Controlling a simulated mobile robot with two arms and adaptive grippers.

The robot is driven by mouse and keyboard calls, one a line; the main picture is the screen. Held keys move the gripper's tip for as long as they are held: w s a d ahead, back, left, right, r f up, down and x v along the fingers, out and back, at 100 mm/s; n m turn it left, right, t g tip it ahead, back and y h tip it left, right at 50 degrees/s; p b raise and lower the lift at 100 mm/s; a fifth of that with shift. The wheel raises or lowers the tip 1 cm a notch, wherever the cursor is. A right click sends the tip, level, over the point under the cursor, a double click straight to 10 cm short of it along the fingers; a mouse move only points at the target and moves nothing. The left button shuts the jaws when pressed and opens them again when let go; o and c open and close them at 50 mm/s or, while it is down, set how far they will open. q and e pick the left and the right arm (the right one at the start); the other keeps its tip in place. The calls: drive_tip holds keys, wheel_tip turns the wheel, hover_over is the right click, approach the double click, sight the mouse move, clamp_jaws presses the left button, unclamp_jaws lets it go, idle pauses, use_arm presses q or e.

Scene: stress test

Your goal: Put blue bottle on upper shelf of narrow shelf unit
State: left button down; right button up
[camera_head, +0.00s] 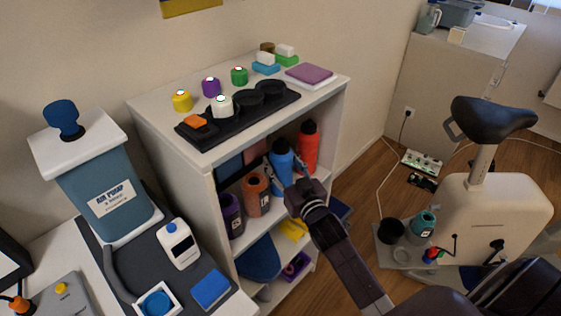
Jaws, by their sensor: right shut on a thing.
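The blue bottle (281,168) stands upright at the upper shelf of the narrow white shelf unit (180,150), between an orange-brown bottle (256,194) and a red bottle (307,147). My right gripper (289,176) reaches in from the lower right and is shut on the blue bottle. Its fingers cover part of the bottle's right side. I cannot tell whether the bottle's base touches the shelf board. My left gripper is not in view.
A purple bottle (231,215) stands at the shelf's left. The unit's top holds a black tray (239,119), colored pots and a purple book (309,73). An exercise bike (493,200) stands at right.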

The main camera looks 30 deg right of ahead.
drive_tip(key=shift+w+r, duration=0.1)
drive_tip(key=shift+w, duration=0.05)
drive_tip(key=o, duration=1.4)
drive_tip(key=shift+f, duration=0.25)
drive_tip(key=shift+r, duration=0.15)
drive_tip(key=shift+s, duration=0.35)
drive_tip(key=s, duration=0.7)
drive_tip(key=s+b, duration=0.1)
drive_tip(key=s, duration=0.3)
drive_tip(key=shift+s+a, duration=0.2)
drive_tip(key=shift+a, duration=0.15)
